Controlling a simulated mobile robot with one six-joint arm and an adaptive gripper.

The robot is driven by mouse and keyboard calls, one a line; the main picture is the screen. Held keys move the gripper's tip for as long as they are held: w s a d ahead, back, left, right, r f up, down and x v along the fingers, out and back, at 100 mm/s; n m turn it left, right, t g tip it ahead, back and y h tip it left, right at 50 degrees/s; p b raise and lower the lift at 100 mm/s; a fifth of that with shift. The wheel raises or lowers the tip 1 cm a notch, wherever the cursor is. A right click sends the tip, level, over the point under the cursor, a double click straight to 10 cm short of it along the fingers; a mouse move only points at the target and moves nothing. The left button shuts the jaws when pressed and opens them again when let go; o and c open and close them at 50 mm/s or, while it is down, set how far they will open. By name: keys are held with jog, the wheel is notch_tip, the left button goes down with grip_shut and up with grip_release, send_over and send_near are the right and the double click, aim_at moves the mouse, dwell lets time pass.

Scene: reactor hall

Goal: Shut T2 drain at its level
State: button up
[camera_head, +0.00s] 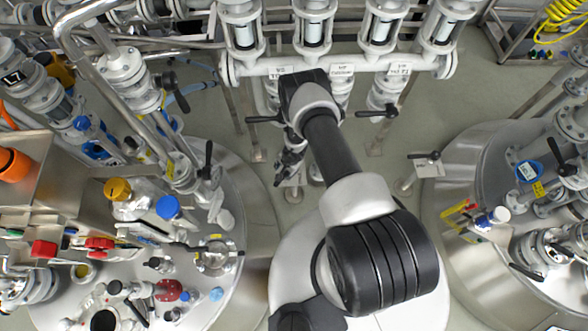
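My arm reaches up the middle of the view to a white pipe manifold (350,66). My gripper (289,166) hangs dark and partly hidden below the wrist, near the pipes under the manifold; its fingers are too small to tell apart. A black lever handle (264,119) shows just left of my wrist, and another black lever (379,112) sits on the valve to the right. White label plates hang along the manifold, but I cannot read which is the T2 drain. Several sight glasses (381,28) stand above it; their liquid levels are not clear.
Another steel vessel (470,165) is at right. A lone black lever (425,155) stands beside it. Yellow coiled hose (562,22) lies at top right.

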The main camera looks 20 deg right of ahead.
jog(key=b, duration=1.9)
send_near(286, 173)
jog(key=shift+n, duration=0.3)
jog(key=a+f, duration=0.1)
jog(key=f, duration=0.2)
jog(key=a+f, duration=0.4)
jog(key=f, duration=0.1)
jog(key=shift+s+a+f, duration=0.15)
jog(key=shift+s+f, duration=0.2)
jog(key=shift+s, duration=0.05)
jog(key=shift+c, duration=0.3)
grip_shut()
